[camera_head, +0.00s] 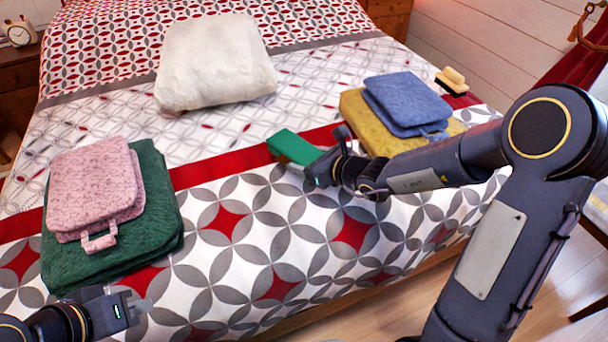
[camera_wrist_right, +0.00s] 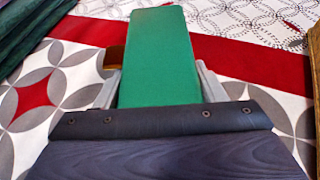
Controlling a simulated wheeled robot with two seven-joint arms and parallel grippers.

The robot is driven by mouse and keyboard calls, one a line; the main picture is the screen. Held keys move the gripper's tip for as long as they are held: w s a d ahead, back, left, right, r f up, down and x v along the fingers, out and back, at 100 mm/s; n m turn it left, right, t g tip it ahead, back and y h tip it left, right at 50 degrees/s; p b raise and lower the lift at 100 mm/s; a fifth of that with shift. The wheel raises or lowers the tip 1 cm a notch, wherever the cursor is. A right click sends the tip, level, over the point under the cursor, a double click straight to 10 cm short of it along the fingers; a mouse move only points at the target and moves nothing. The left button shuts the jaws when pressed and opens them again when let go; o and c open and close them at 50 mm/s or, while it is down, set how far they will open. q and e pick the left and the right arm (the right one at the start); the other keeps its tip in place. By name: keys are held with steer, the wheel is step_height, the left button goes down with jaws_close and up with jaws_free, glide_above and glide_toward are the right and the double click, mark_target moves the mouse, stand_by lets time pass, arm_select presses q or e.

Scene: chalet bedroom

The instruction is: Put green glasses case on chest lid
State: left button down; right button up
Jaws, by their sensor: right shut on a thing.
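The green glasses case (camera_head: 292,147) is a flat green box above the patterned bed, near the red stripe. My right gripper (camera_head: 312,166) is shut on its near end. In the right wrist view the green glasses case (camera_wrist_right: 158,55) stands out lengthwise between the two fingers of my right gripper (camera_wrist_right: 160,88). I cannot tell whether the case touches the bedspread. My left gripper (camera_head: 138,307) is at the lower left, near the bed's front edge, and holds nothing that I can see. Its finger gap is not clear. No chest lid shows in either view.
A brush (camera_head: 452,78) lies at the far right. The bed's front middle is clear.

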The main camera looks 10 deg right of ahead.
steer(key=shift+w+a+f, duration=0.15)
steer(key=shift+f, duration=0.05)
steer(key=f+b, duration=0.1)
steer(key=f, duration=0.2)
steer(key=shift+w+a+f+b, duration=0.15)
steer(key=shift+a+f+b, duration=0.05)
steer(key=shift+f+b, duration=0.2)
steer(key=shift+r, duration=0.1)
steer(key=shift+f, duration=0.25)
steer(key=o, duration=1.2)
steer(key=shift+c, duration=0.2)
